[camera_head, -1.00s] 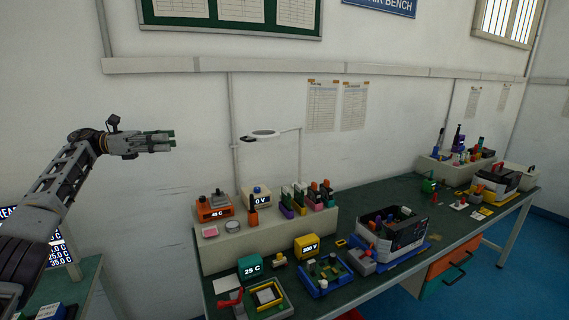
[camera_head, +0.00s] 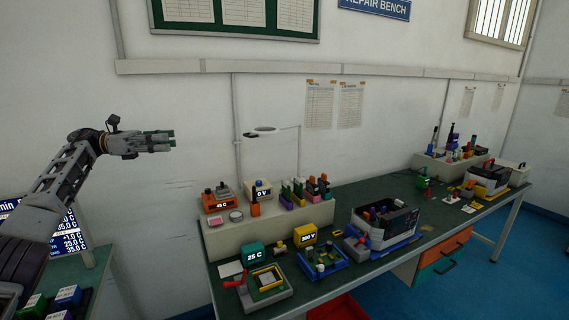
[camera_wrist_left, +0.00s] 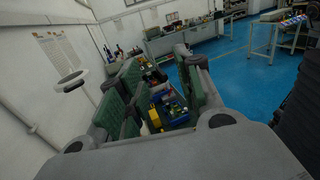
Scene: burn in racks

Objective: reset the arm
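My left arm comes in from the left in the head view, raised in front of the white wall. Its gripper (camera_head: 160,141) points right, in free air to the left of the repair bench and higher than its top. In the left wrist view the green-padded fingers (camera_wrist_left: 160,90) stand apart with nothing held between them. The blue tray (camera_wrist_left: 178,112) on the bench shows far off through the gap. My right gripper is not in view.
The green-topped bench (camera_head: 340,270) carries meters, trays and a grey shelf (camera_head: 285,228). A magnifier lamp (camera_head: 263,129) stands over it. A second bench with a screen (camera_head: 68,238) is at lower left. Blue floor (camera_head: 480,270) is clear at right.

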